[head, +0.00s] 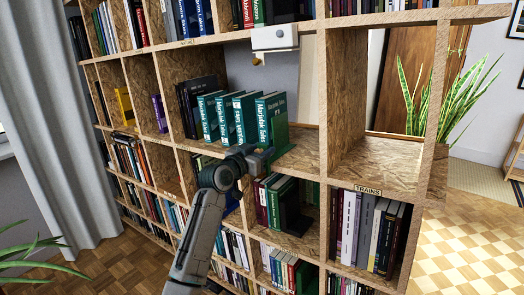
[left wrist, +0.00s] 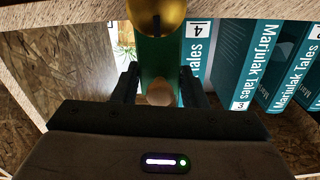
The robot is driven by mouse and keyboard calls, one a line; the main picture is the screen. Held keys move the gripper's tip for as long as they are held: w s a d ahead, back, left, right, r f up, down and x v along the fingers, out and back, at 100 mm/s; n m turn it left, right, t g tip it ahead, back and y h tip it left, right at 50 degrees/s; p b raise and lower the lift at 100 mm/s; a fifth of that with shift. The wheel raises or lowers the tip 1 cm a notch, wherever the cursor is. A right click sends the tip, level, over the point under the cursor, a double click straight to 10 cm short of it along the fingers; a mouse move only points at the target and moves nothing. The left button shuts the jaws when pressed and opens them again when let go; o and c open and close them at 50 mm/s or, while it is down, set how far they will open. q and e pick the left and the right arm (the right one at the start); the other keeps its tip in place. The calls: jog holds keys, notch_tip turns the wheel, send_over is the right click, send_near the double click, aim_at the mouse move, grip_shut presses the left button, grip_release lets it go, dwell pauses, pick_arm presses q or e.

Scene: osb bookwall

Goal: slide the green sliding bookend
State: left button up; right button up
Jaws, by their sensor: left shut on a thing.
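The green sliding bookend (head: 281,128) stands upright on the middle shelf. It is at the right end of a row of teal Marjulak Tales books (head: 243,118), close beside the last one. My left gripper (head: 266,158) reaches in from the front, low on the bookend. In the left wrist view the green panel of the bookend (left wrist: 159,62) stands between the two dark fingers of my left gripper (left wrist: 160,92), which is shut on it. The book numbered 4 (left wrist: 197,50) is just right of it there. The bookend's base is partly hidden by my gripper. My right gripper is not in view.
The shelf board (head: 303,150) is bare right of the bookend, up to an upright divider. A white box (head: 275,38) with a brass knob (head: 257,59) hangs above. Books labelled TRAINS (head: 368,228) fill the lower right compartment. A brass ball (left wrist: 156,14) shows close in the wrist view.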

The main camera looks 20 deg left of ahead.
pick_arm(q)
grip_shut()
jog(key=shift+s+d, duration=0.15)
jog(key=shift+d, duration=0.35)
jog(key=shift+s+d+r+p, duration=0.1)
jog(key=shift+s+d+p, duration=0.15)
jog(key=shift+d, duration=0.35)
jog(key=shift+s+d+r+p, duration=0.1)
jog(key=shift+s+d+p, duration=0.15)
jog(key=shift+d, duration=0.35)
jog(key=shift+o, duration=2.2)
grip_release()
jog(key=shift+w, duration=0.1)
jog(key=b+v, duration=0.2)
jog(key=v, duration=0.8)
jog(key=shift+s+b, duration=0.2)
jog(key=shift+b, duration=0.15)
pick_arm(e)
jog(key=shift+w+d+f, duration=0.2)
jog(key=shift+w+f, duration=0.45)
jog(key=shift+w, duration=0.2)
